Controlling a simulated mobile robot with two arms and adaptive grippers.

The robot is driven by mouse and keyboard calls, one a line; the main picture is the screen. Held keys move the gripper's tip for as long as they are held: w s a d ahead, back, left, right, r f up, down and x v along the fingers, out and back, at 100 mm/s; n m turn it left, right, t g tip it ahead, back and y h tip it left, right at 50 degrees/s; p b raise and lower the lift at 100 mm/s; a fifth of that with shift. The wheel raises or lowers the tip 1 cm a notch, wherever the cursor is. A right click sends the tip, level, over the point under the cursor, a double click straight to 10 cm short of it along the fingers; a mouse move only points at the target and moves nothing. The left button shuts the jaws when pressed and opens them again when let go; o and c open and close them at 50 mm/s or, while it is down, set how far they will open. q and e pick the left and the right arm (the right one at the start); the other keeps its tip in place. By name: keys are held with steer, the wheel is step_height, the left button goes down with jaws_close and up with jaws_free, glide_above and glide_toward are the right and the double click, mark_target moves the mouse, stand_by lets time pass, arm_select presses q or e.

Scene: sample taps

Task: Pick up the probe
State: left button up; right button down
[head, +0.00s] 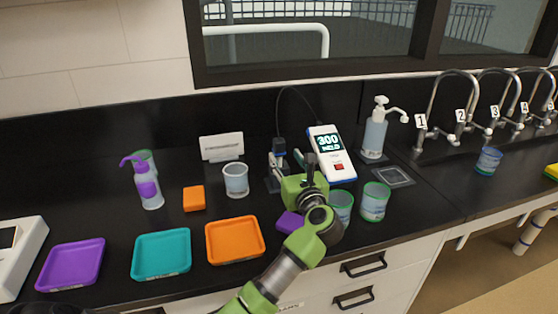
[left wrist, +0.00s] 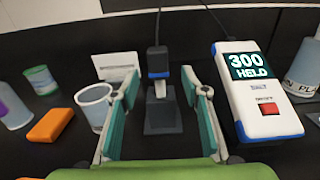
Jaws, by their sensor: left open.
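My left gripper (head: 295,162) is open and empty in front of the probe. In the left wrist view, the probe and its stand (left wrist: 163,117) appear between the two teal-padded fingers, and no contact shows. The white and blue meter (left wrist: 258,92) beside it reads "300 HELD". My right gripper is not in view.
A clear cup (head: 236,181) and a white card (head: 221,147) stand left of the probe. Green-rimmed cups (head: 375,203) stand close to my gripper's right. A soap bottle (head: 375,135) is behind them. Purple, teal (head: 161,254) and orange trays line the front left.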

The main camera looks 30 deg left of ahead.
mark_target(280, 147)
arm_select(q)
steer(key=shift+w+a+r, duration=0.1)
steer(key=shift+w+a, duration=0.35)
steer(key=shift+a, duration=0.05)
steer(key=shift+w+a+r+p, duration=0.15)
steer(key=shift+a+r+p, duration=0.05)
steer(key=shift+a+p, duration=0.1)
steer(key=x, duration=0.1)
steer(key=p+x, duration=0.1)
steer(key=x, duration=0.1)
steer(key=shift+w+a+r, duration=0.15)
steer(key=shift+a+r, duration=0.1)
steer(key=shift+w+a+f, duration=0.1)
steer(key=shift+w+a, duration=0.25)
steer(key=shift+c, duration=1.1)
steer(key=c, duration=0.9)
